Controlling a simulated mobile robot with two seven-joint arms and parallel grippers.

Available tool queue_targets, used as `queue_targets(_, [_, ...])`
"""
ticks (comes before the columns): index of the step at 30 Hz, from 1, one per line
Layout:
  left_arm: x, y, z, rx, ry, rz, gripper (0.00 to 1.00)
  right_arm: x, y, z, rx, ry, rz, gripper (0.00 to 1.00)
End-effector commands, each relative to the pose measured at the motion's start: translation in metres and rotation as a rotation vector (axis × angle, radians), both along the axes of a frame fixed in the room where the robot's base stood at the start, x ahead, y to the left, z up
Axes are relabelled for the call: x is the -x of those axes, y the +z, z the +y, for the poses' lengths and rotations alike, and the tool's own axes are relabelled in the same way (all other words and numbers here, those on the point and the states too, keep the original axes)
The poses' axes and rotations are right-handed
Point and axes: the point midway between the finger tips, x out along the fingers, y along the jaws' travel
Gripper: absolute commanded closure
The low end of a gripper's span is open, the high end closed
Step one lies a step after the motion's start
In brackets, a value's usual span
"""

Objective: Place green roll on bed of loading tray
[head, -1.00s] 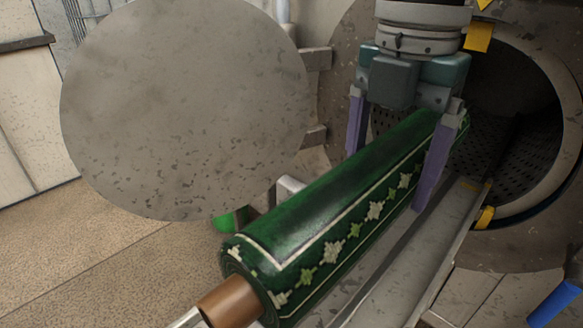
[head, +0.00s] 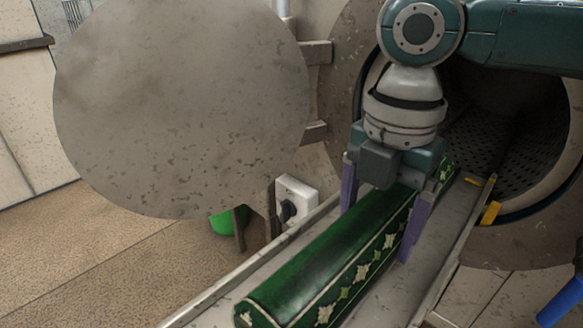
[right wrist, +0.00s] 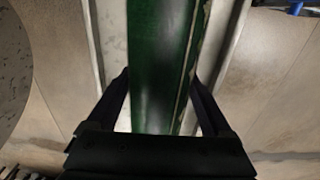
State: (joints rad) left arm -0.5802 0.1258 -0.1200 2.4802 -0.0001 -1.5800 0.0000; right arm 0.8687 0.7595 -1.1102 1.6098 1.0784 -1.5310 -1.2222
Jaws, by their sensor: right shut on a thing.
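The green roll (head: 335,250), a dark green rug with a pale patterned border, lies lengthwise between the side rails of the grey loading tray (head: 462,245). It runs from the bottom of the head view toward the round drum opening. My right gripper (head: 378,235) is over its far part, with one purple finger on each side, shut on it. In the right wrist view the roll (right wrist: 155,60) passes between the fingers (right wrist: 160,80) above the pale tray bed. The roll sits low in the tray, but I cannot tell whether its underside touches the bed. My left gripper is out of view.
A large round grey door (head: 185,110) stands open at the left. The dark perforated drum (head: 510,125) opens behind the tray. A white box with a black knob (head: 292,205) and a green object (head: 230,221) are left of the tray. Brown floor (head: 80,265) is clear at left.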

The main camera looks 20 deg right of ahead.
Motion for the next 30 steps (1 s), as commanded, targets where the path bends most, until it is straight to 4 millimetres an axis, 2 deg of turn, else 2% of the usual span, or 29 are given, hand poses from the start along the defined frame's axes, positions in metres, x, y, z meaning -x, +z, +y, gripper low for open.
queue_targets(6, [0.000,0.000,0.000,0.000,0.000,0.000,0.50,-0.001,-0.003,0.000,-0.002,0.000,-0.004,1.00])
queue_targets(7, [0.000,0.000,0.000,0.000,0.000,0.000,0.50,0.000,-0.005,0.000,0.001,0.001,0.000,0.13])
queue_targets(10, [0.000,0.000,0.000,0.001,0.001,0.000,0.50,0.000,-0.005,0.000,0.000,0.001,0.000,0.02])
queue_targets(20, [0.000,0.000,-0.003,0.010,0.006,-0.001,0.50,0.000,0.000,0.000,-0.001,0.000,-0.002,0.00])
queue_targets(23, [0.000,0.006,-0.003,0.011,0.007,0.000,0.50,-0.001,0.016,0.000,-0.001,0.001,-0.003,0.00])
queue_targets(30, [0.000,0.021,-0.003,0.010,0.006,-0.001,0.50,-0.001,0.072,0.000,-0.002,-0.001,-0.004,0.00])
